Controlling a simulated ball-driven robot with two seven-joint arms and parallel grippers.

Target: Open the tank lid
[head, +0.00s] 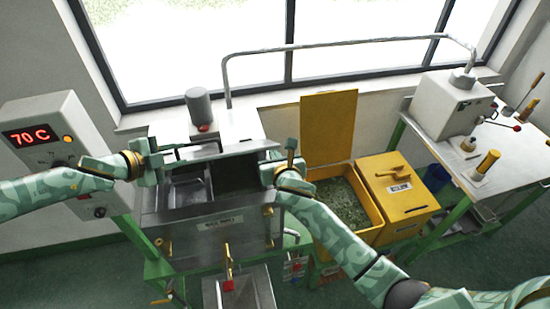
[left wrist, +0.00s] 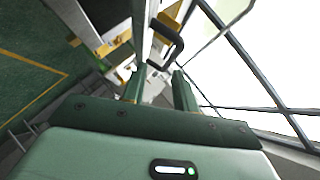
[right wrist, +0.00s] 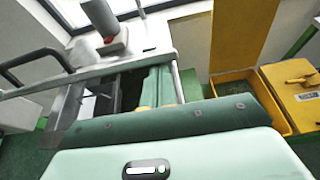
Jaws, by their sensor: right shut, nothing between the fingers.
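The grey metal tank (head: 215,228) stands left of centre in the head view. Its lid (head: 235,152) is tilted up, seen nearly edge-on, and the tank's interior shows below it. The lid's dark handle (head: 190,147) is also in the left wrist view (left wrist: 168,46) and the right wrist view (right wrist: 30,65). My left gripper (head: 156,163) is at the lid's left end, fingers apart, with the handle beyond the fingertips. My right gripper (head: 268,172) is shut and empty at the lid's right end, by its edge (right wrist: 120,65). Whether it touches the lid is unclear.
A control box (head: 45,140) reading 70 C stands left. A yellow bin (head: 372,222) with its lid raised and a closed yellow bin (head: 400,200) stand right of the tank. A grey cylinder (head: 199,106) stands behind the lid. A machine sits on the right table (head: 500,150).

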